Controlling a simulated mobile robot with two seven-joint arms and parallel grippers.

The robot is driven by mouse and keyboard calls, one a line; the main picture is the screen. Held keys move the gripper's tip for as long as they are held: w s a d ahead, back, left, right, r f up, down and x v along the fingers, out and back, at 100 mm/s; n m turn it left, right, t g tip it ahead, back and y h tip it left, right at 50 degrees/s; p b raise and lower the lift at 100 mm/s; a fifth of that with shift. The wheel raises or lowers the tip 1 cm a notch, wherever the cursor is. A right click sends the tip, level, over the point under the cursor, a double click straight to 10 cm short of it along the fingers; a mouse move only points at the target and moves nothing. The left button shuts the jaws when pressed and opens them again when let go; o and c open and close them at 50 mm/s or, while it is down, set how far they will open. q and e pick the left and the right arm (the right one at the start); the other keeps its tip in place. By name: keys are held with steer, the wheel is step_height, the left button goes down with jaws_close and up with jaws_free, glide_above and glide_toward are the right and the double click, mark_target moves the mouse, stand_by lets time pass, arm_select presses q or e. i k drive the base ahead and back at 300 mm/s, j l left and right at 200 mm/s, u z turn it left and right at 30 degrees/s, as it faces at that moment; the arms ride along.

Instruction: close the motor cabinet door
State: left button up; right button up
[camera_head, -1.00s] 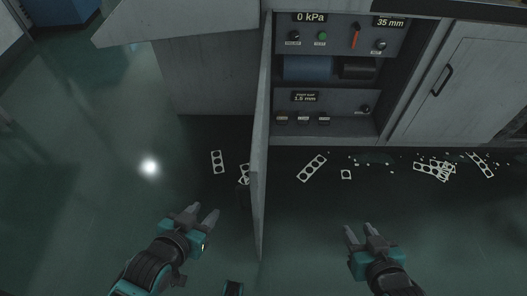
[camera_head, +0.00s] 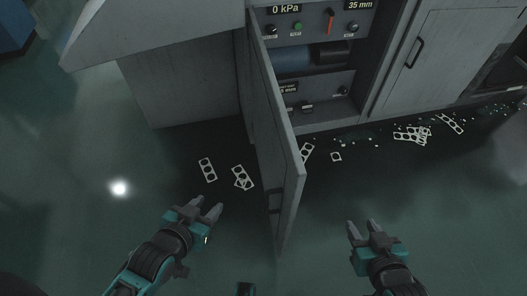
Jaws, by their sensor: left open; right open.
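The motor cabinet door (camera_head: 272,130) is a grey panel, hinged on the left side of the cabinet opening. It stands wide open and juts out toward me, with its outer left face and free edge showing.
Several punched strip scraps (camera_head: 207,169) lie on the dark green floor left of the door, and more scraps (camera_head: 411,135) lie at the right. A shut grey cabinet door (camera_head: 440,60) with a handle is at the right. The floor around both grippers is clear.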

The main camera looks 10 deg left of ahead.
mark_target(283, 172)
steer(key=j+z, duration=0.4)
steer(key=j, duration=0.45)
steer(key=j+z, duration=0.35)
steer(key=j, duration=0.5)
steer(key=k, duration=0.05)
